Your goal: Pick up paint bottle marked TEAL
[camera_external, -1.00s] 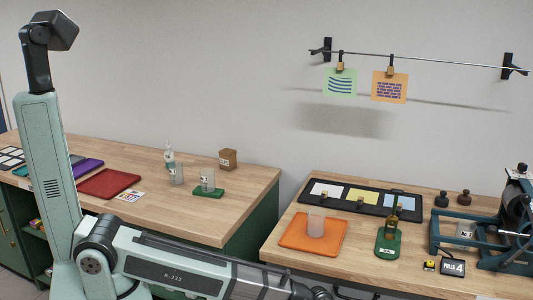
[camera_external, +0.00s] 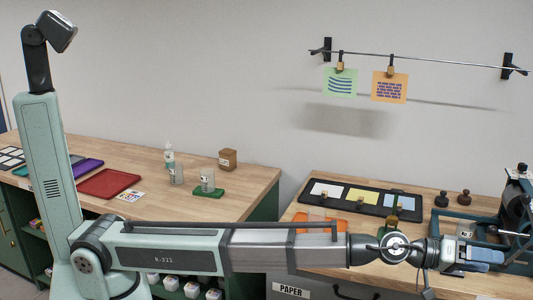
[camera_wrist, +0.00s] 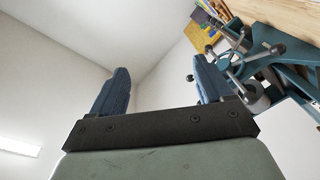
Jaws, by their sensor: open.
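I cannot make out a bottle marked TEAL. Several small white-topped containers (camera_external: 192,289) stand low under the left counter, partly behind my arm, and their labels are too small to read. A clear bottle (camera_external: 169,158) stands on the left counter, its label also unreadable. My gripper (camera_external: 486,256) is at the right, in front of the blue press (camera_external: 510,215). In the wrist view my gripper (camera_wrist: 160,85) has its two blue fingers wide apart with nothing between them.
The right bench holds a black tray (camera_external: 310,198) of paper sheets, an orange tray (camera_external: 301,221) partly behind my arm, and dark knobs (camera_external: 465,197). A drawer marked PAPER (camera_external: 291,291) is below the bench.

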